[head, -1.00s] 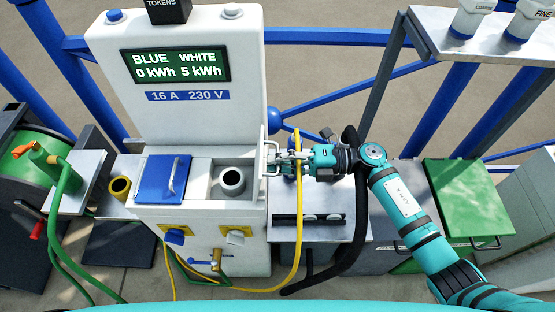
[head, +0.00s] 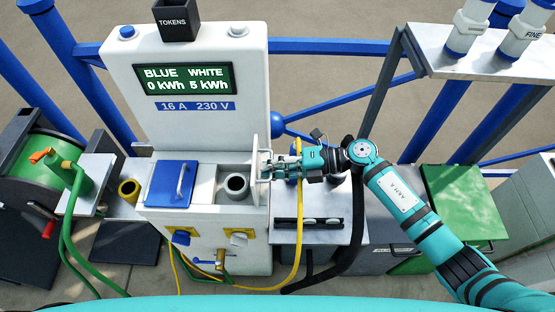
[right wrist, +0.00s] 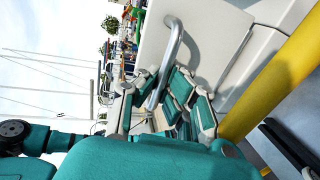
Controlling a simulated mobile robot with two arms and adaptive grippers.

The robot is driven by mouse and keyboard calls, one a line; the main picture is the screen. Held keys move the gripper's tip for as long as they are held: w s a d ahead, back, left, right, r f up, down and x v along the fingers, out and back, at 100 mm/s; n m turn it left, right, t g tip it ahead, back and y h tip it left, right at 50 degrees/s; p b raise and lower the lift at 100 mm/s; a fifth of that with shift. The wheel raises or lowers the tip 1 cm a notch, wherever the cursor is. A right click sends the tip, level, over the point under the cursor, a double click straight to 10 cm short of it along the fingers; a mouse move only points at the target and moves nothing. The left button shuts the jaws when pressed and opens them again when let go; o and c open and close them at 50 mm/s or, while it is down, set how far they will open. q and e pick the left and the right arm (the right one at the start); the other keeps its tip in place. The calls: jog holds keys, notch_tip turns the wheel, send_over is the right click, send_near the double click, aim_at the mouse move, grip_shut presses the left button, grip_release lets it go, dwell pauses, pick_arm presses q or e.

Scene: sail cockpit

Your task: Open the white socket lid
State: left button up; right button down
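The white socket lid (head: 261,157) stands raised, about upright, at the right edge of the white socket's recess, seen nearly edge-on in the head view. The round grey socket (head: 236,184) beneath is uncovered. In the right wrist view the lid is a pale panel (right wrist: 212,45) with a bent metal handle (right wrist: 174,42). My right gripper (head: 271,166) is at the lid's outer side, its fingers around the handle. In the right wrist view the gripper (right wrist: 163,88) appears shut on that bar; finger contact is partly hidden. My left gripper is not in view.
The blue lid (head: 172,184) is closed beside the white socket. A yellow cable (head: 299,215) and a thick black hose (head: 357,225) hang near my right arm. A metal side table (head: 335,232) stands below the gripper. Blue railings (head: 330,46) run behind.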

aim_at(256, 165)
jog(key=shift+a+r+h+p, duration=0.35)
jog(key=shift+a+r+h, duration=0.05)
jog(key=shift+a+r, duration=0.1)
jog(key=shift+x, duration=0.75)
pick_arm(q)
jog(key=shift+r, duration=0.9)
pick_arm(e)
jog(key=shift+a, duration=1.5)
jog(key=c, duration=2)
grip_release()
